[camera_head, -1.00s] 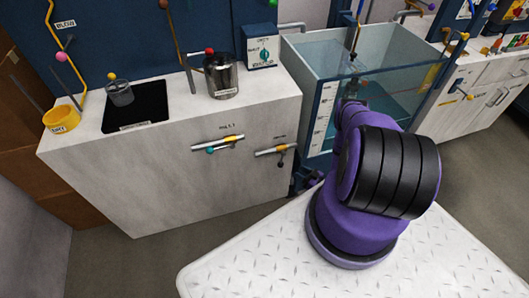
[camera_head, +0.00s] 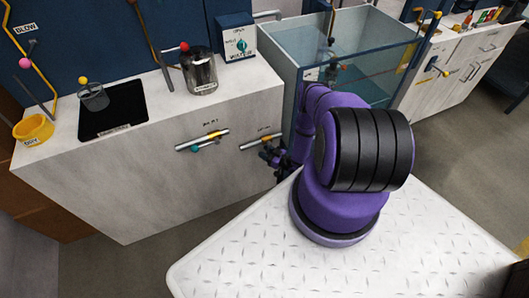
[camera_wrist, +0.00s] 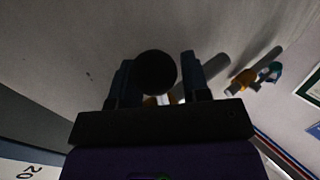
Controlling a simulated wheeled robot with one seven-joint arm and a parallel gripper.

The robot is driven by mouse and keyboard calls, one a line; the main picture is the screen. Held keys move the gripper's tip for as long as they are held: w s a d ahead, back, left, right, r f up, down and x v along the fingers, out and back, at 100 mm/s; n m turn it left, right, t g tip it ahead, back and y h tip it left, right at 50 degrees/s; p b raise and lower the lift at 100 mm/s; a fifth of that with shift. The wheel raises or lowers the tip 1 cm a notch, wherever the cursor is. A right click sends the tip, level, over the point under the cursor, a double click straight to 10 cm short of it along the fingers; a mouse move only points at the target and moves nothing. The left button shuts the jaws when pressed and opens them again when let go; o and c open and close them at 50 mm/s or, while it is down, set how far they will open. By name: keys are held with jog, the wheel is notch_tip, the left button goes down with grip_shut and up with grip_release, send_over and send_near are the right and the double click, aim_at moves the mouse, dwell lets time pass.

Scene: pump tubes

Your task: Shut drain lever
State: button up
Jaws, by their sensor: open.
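Two short grey pipes with valve levers stick out of the white cabinet's front. The right pipe (camera_head: 259,142) has a small label above it, too small to read; its dark lever is now mostly hidden by my gripper in the head view. In the wrist view a round black knob (camera_wrist: 155,71) shows close up between my two fingers. My gripper (camera_wrist: 157,80) is open, one finger on each side of the knob; I cannot tell whether either touches it. My gripper (camera_head: 278,158) also shows in the head view, small and dark against the cabinet front.
The left pipe's yellow and teal valve (camera_head: 211,137) is close by; it shows in the wrist view (camera_wrist: 245,79) to the right of my fingers. A glass tank (camera_head: 290,65) stands right of the cabinet. A metal pot (camera_head: 200,75) and yellow cup (camera_head: 34,129) are on top.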

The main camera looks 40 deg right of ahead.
jog(key=shift+w+a, duration=0.1)
jog(key=shift+w, duration=0.2)
grip_shut()
jog(key=shift+s+d+n+g, duration=0.15)
jog(key=shift+d+n+g, duration=0.15)
jog(key=shift+d+n, duration=0.1)
grip_release()
jog(key=v, duration=1)
jog(key=shift+s, duration=0.4)
